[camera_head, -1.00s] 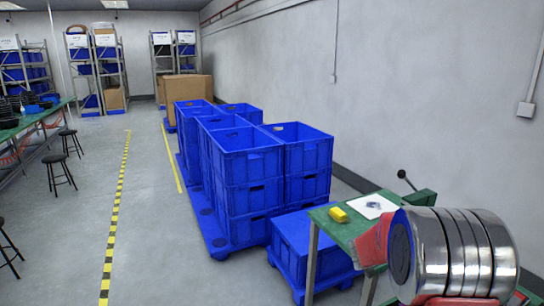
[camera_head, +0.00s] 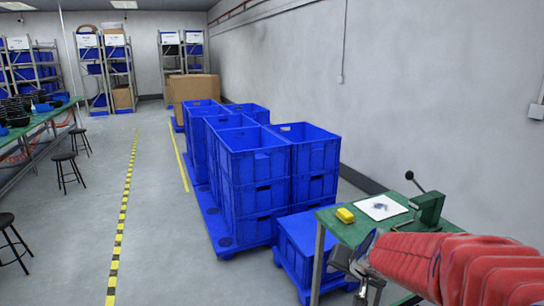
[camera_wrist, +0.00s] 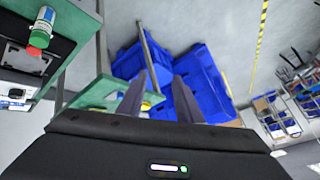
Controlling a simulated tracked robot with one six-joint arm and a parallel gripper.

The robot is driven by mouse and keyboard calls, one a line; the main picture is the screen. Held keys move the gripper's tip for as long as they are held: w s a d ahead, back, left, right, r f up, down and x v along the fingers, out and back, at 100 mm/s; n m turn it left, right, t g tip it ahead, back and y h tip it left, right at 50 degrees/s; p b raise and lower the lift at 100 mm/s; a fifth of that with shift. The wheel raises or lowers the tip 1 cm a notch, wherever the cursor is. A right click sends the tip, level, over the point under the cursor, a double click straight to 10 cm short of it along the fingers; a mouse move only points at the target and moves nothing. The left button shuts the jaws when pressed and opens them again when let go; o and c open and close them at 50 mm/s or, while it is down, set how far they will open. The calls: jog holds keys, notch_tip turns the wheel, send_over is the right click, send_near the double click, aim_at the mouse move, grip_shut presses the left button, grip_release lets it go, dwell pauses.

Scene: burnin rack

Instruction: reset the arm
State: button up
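My gripper (camera_wrist: 159,88) shows in the wrist view with two dark fingers set apart and nothing visible between them. In the head view my red-sleeved arm reaches in from the lower right, over the front of the small green table (camera_head: 350,229). The same table shows in the wrist view (camera_wrist: 98,95), behind and left of the fingers.
Stacked blue crates (camera_head: 255,165) stand on a blue pallet left of the table. A green hand press (camera_head: 428,207) sits at its back right. In the wrist view a small labelled can (camera_wrist: 43,25) is at upper left. Open floor (camera_head: 165,250) lies left.

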jog(key=s+a+r+n+g, duration=0.1)
jog(key=s+r+n, duration=0.1)
jog(key=s, duration=1.1)
jog(key=s+a+r+n+g+h, duration=0.1)
jog(key=s+r+n, duration=0.2)
jog(key=s, duration=1)
jog(key=shift+s+a+r, duration=0.25)
jog(key=shift+s+r, duration=0.15)
jog(key=shift+r, duration=0.3)
